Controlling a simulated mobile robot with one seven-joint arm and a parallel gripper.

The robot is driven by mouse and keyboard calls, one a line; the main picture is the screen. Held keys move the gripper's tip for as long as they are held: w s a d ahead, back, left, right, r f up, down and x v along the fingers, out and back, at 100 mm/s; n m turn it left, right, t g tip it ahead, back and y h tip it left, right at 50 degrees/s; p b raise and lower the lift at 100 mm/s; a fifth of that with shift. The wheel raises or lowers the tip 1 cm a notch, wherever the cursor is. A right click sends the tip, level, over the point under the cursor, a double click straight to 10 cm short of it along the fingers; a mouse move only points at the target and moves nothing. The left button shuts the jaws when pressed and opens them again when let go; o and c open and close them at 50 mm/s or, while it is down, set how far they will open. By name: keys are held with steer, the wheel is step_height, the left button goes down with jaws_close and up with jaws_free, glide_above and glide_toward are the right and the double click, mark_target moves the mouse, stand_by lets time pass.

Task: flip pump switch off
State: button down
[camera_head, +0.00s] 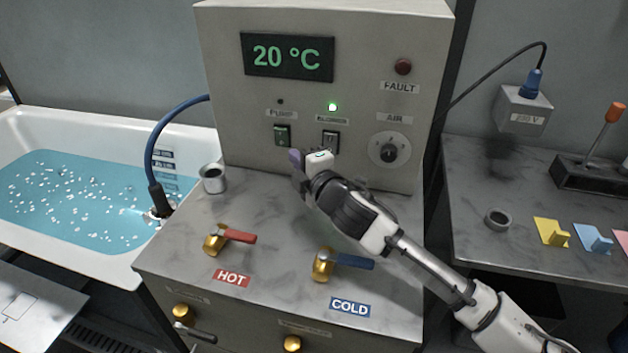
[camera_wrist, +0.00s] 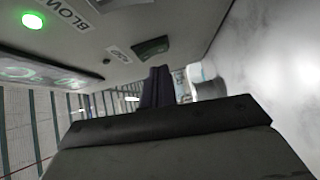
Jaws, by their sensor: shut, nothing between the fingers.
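The switch also shows in the wrist view (camera_wrist: 150,47), just beyond the fingertips. My gripper (camera_head: 296,158) is shut and empty, just below and right of the pump switch, in front of the panel. Its dark fingers also show in the wrist view (camera_wrist: 156,86). They appear apart from the switch, but contact is hard to judge.
The blower switch (camera_head: 330,141) is close by on the right, with a lit green lamp (camera_head: 332,106) above it. An air knob (camera_head: 389,150) is further right. A metal cup (camera_head: 213,178), hot lever (camera_head: 228,237) and cold lever (camera_head: 340,261) stand on the counter.

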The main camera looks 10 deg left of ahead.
steer(key=b+v, duration=0.2)
steer(key=v, duration=0.6)
steer(key=shift+s+d, duration=0.2)
steer(key=shift+s, duration=0.1)
steer(key=shift+d, duration=0.1)
